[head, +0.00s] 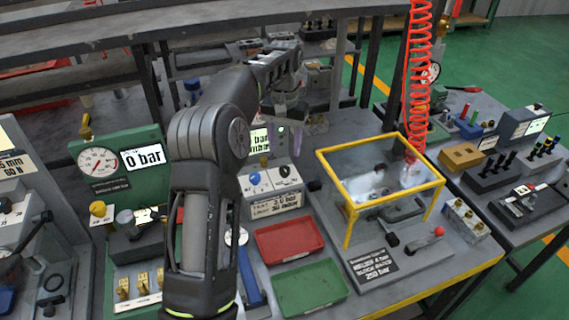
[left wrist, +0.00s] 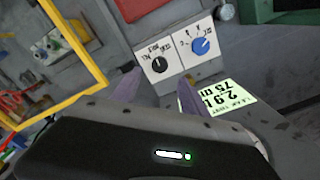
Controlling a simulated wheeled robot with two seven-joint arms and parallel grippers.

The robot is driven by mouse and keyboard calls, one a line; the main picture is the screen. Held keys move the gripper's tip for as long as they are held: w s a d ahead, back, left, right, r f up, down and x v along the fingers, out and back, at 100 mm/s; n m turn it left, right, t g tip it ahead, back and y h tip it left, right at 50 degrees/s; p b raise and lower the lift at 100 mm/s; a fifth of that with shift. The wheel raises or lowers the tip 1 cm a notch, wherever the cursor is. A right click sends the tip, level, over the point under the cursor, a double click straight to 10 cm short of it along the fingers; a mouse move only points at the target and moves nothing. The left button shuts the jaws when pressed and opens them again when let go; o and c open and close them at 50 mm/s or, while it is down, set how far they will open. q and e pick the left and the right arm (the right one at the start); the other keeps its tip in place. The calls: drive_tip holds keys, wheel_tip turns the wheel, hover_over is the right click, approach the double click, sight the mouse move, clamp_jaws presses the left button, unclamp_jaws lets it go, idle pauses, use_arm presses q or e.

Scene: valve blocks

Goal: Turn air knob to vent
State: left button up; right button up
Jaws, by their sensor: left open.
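A grey control block (head: 275,202) below a small green-lit display carries a blue knob (head: 254,178) and a black knob (head: 284,171). In the left wrist view, the blue knob (left wrist: 200,46) and the black knob (left wrist: 159,64) sit on white label plates with lettering too small to read surely. I cannot tell which is the air knob. My left gripper (head: 283,138) is open above and behind the block. In the wrist view its two purplish fingers (left wrist: 157,93) point toward the knobs, apart from them, with nothing between. My right gripper does not show.
A red tray (head: 289,241) and a green tray (head: 311,289) lie in front of the block. A yellow-framed guard (head: 381,150) stands to the right. A green gauge panel (head: 120,172) stands to the left. A display (left wrist: 228,98) shows near the fingers.

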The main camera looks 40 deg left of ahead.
sight(284, 169)
use_arm(q)
wheel_tip(284, 169, down, 8)
drive_tip(key=shift+r, duration=0.15)
idle(0.3)
drive_tip(key=shift+c, duration=0.2)
clamp_jaws()
idle(0.3)
